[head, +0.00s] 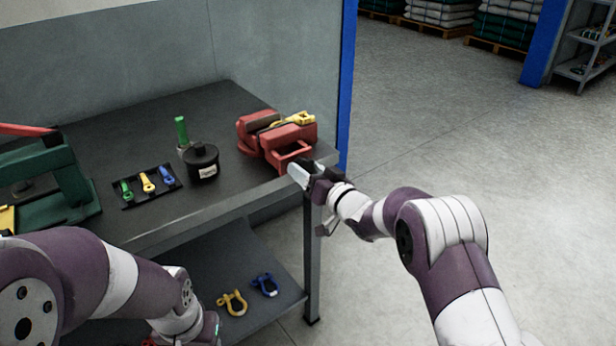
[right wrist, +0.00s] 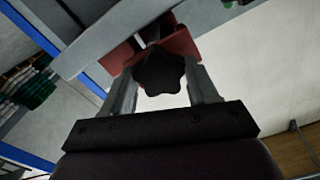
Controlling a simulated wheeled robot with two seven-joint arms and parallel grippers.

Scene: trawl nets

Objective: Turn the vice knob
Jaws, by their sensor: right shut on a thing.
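The red vice (head: 275,138) stands at the right front corner of the dark workbench, with a yellow piece (head: 293,119) on top of it. Its black star-shaped knob (right wrist: 160,72) shows in the right wrist view, in front of the red vice body (right wrist: 182,45). My right gripper (head: 298,174) is at the front of the vice, by the bench edge. In the right wrist view its two grey fingers (right wrist: 162,88) stand on either side of the knob and are shut on it. In the head view the fingers hide the knob. My left arm reaches the bottom edge; its fingers are out of frame.
A black lidded pot (head: 202,162), a green-topped item (head: 182,132) and a black tray (head: 124,201) of coloured pieces stand left of the vice. A green press (head: 68,180) is farther left. Yellow (head: 232,303) and blue (head: 265,285) shackles lie on the lower shelf.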

